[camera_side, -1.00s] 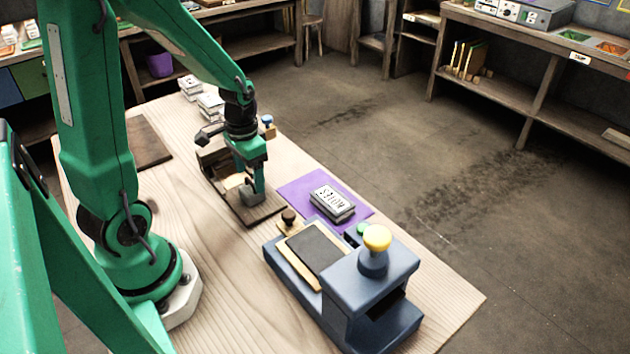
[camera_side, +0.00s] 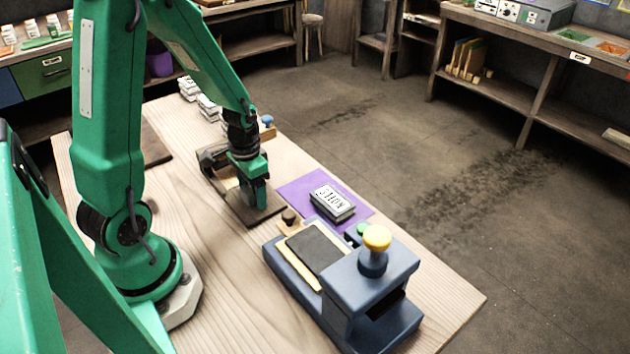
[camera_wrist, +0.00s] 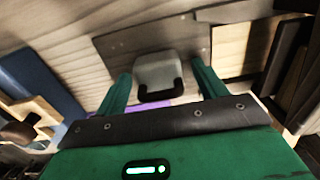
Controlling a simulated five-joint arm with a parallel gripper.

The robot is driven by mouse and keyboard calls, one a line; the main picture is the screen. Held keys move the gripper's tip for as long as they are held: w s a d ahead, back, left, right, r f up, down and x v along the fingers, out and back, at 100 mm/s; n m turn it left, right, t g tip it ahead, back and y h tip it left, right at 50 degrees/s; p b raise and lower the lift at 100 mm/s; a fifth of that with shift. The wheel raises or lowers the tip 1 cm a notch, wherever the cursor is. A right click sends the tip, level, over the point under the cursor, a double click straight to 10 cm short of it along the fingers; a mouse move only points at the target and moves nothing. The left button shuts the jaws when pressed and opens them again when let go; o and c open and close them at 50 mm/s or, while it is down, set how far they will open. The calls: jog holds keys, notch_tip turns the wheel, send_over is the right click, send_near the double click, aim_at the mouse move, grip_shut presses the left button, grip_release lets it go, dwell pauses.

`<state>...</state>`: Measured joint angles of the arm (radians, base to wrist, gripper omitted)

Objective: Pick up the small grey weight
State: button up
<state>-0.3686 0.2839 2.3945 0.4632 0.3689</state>
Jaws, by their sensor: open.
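The small grey weight (camera_wrist: 156,68) shows in the wrist view as a grey block with a dark handle-like edge. It stands on a dark board (camera_wrist: 110,45). My gripper (camera_wrist: 161,76) is open, with one green finger on each side of the weight. Whether either finger touches it, I cannot tell. In the side view my gripper (camera_side: 254,200) is low over the dark board (camera_side: 266,214), and it mostly hides the weight there.
A purple mat (camera_side: 292,190) with a labelled block (camera_side: 332,203) lies right of the board. A blue press (camera_side: 345,290) with a yellow knob (camera_side: 377,238) stands at the front. White stacks (camera_side: 189,88) are at the back left. Bare wood lies left of the press.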

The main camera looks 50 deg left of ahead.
jog(key=c, duration=1.2)
jog(key=shift+r, duration=0.15)
jog(key=shift+r, duration=0.95)
jog(key=shift+d+r, duration=0.2)
jog(key=shift+r, duration=0.4)
jog(key=shift+d+r, duration=0.15)
jog(key=shift+r, duration=0.45)
jog(key=s+d+r, duration=0.2)
jog(key=d+r, duration=0.4)
jog(key=d, duration=0.4)
jog(key=shift+d+r, duration=0.25)
jog(key=shift+d, duration=0.15)
